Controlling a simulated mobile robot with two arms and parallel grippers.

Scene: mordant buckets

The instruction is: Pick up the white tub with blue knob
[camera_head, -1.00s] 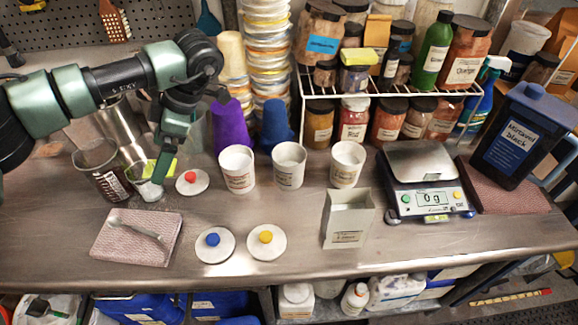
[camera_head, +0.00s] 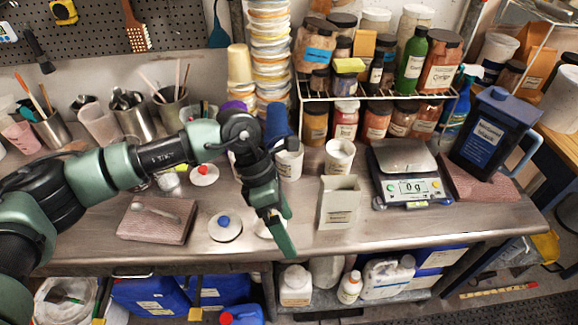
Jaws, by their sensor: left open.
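A flat round white lid with a blue knob (camera_head: 224,228) lies on the steel bench near its front edge; I see no tub under it. My left gripper (camera_head: 279,226) hangs just right of it, open and apart from it, with nothing seen between the fingers. The gripper covers most of another white lid (camera_head: 262,230), so its knob is hidden. A white lid with a red knob (camera_head: 204,174) lies farther back. White cups (camera_head: 288,164) and (camera_head: 340,157) stand behind my gripper. A third cup is mostly hidden by my arm.
A grey open box (camera_head: 339,205) stands right of my gripper, with a scale (camera_head: 405,180) beyond it. A jar rack (camera_head: 375,95) stands behind.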

